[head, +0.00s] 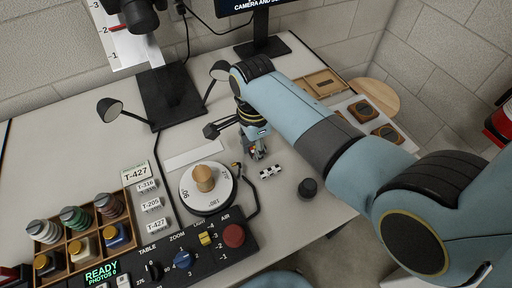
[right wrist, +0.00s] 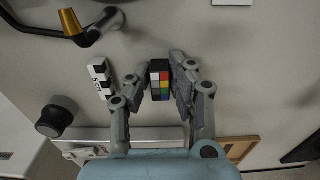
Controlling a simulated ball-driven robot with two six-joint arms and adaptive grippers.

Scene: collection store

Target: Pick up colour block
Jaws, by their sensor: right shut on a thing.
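The colour block shows in the right wrist view (right wrist: 160,84) as a small dark block with a face of white, red, yellow, green and blue squares. It sits between the two fingers of my right gripper (right wrist: 161,75), which is shut on it. In the head view my right gripper (head: 257,151) points down at the table right of the turntable, and only small specks of the block's colour show between its fingers. I cannot tell whether the block touches the table. My left gripper is not in view.
A black and white scale bar (head: 270,172) and a black knob (head: 308,188) stand close to my right gripper. The round turntable (head: 207,205) with a wooden peg is left of it. A control panel (head: 140,268), a divided wooden tray (head: 75,240) and lamps (head: 110,109) crowd the left.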

